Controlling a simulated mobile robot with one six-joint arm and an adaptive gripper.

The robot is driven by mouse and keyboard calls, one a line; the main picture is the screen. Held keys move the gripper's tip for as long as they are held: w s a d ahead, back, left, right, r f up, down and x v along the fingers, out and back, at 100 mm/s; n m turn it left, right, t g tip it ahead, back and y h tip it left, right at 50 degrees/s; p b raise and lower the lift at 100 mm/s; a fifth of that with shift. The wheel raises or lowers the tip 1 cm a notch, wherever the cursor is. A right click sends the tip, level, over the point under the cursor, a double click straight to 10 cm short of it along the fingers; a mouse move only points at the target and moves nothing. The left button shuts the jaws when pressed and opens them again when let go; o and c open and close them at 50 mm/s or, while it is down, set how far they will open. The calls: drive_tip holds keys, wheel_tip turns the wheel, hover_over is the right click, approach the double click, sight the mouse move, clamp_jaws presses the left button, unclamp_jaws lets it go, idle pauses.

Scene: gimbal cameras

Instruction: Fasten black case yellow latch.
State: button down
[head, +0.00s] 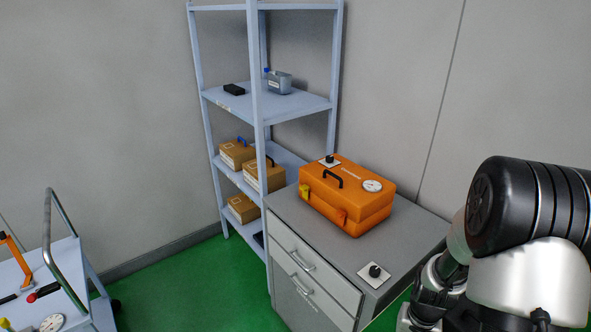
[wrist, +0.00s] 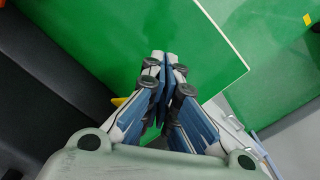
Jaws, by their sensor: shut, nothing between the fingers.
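No black case can be made out for certain in the head view. A large dark surface (wrist: 60,60) fills the left of the wrist view; I cannot tell what it is. A small yellow piece (wrist: 119,101) shows beside the left finger, mostly hidden. In the head view an orange case (head: 345,198) with a black handle sits on the grey cabinet. It has a yellow latch (head: 304,192) at its left front and an orange latch (head: 340,216).
The grey cabinet (head: 313,285) also bears a black knob on a white plate (head: 374,272). A shelf rack (head: 257,100) with brown boxes stands behind. A trolley (head: 70,265) with tools is at lower left. Green floor (head: 185,280) lies clear between them.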

drive_tip(key=shift+s+a+r, duration=0.1)
drive_tip(key=shift+s+a, duration=0.15)
drive_tip(key=shift+a, duration=0.1)
wheel_tip(320, 180, up, 8)
drive_tip(key=p, duration=0.6)
